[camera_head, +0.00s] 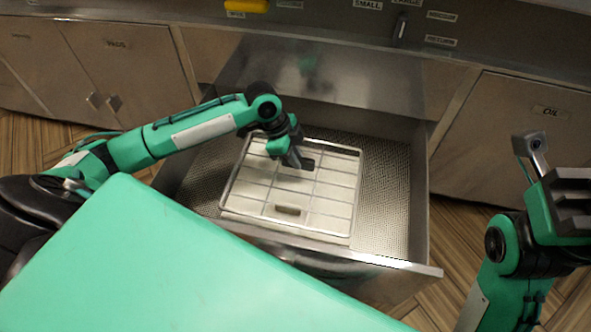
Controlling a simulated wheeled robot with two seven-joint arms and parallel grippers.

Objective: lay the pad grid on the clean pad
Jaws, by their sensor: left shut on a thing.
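The pad grid (357,190), a thin metal wire frame with crossbars, is in the open drawer in the head view. The clean pad (285,229), a pale flat rectangle, lies under it and shows through its openings. A strip of the pad shows past the grid's front edge. I cannot tell whether the grid touches the pad or hangs just above it. My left gripper (296,160) is shut on the grid near its back edge and hides part of it there. My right gripper (572,200) is at the right edge, away from the drawer; its jaw opening is unclear.
The metal drawer (428,225) has raised walls around a perforated floor (388,185), bare on both sides of the pad. An OIL cabinet (510,135) is at right, a PADS cabinet (125,75) at left. A yellow object (246,6) is on the panel above.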

